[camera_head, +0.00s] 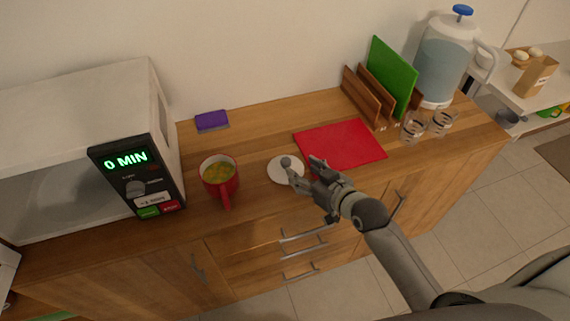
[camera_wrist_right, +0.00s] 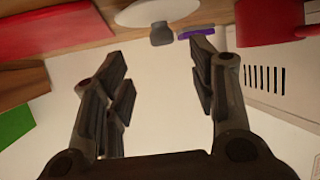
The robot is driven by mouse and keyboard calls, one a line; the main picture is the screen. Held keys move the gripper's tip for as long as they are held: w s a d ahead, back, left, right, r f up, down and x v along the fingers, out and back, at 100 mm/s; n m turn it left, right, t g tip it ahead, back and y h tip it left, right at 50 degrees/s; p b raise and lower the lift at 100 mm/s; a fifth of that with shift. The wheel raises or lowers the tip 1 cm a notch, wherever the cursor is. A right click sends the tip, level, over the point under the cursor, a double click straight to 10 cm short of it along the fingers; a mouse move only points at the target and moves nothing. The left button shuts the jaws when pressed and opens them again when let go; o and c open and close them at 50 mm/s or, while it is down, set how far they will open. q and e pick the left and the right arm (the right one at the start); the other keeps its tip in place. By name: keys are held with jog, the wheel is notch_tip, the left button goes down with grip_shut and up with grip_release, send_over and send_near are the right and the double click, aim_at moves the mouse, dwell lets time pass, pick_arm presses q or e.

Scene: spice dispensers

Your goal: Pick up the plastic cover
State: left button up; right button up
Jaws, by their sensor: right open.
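The plastic cover (camera_head: 280,176) is a white round lid with a grey knob, lying on the wooden counter between the red mug and the red board. In the right wrist view the cover (camera_wrist_right: 150,12) shows at the top edge, with its knob (camera_wrist_right: 162,34) pointing toward my gripper. My right gripper (camera_head: 303,176) is open and empty at the right side of the cover. In the wrist view the knob is beyond the gap between the fingertips (camera_wrist_right: 158,55); no contact is seen. My left gripper is not in view.
A red mug (camera_head: 232,188) with yellow contents stands left of the cover. A white microwave (camera_head: 80,95) is further left. A red cutting board (camera_head: 340,143) lies right; glasses (camera_head: 412,130), a board rack (camera_head: 360,96) and a water dispenser (camera_head: 442,60) stand beyond. A purple sponge (camera_head: 211,120) lies behind.

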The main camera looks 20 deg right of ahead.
aim_at(287, 161)
jog(key=shift+p+x, duration=0.6)
jog(key=shift+x, duration=3.1)
jog(key=shift+a, duration=0.15)
jog(key=shift+s, duration=0.1)
jog(key=c, duration=1.1)
